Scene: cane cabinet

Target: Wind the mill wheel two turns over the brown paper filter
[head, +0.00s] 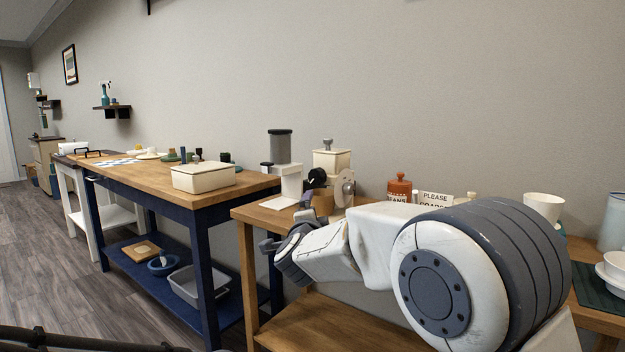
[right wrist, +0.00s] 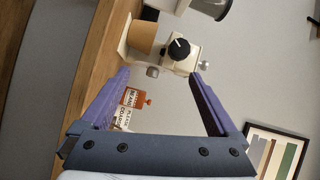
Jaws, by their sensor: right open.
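The cream mill (head: 331,160) stands at the back of the wooden table, with a pale metal wheel (head: 345,188) on its right side and a black knob (head: 316,178) in front. The brown paper filter (head: 323,203) is low beside the mill; my arm and gripper partly cover that area. In the right wrist view the filter (right wrist: 141,38), the black knob (right wrist: 179,48) and the mill body (right wrist: 183,61) show beyond my right gripper (right wrist: 160,73). That gripper is open and empty, its fingers apart from the mill. My left gripper is not in view.
A white grinder (head: 290,180) with a grey top stands left of the mill. An orange jar (head: 399,188) and a sign (head: 436,199) stand to its right. A cream box (head: 203,178) sits on the blue-framed bench. A white cup (head: 543,207) is farther right.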

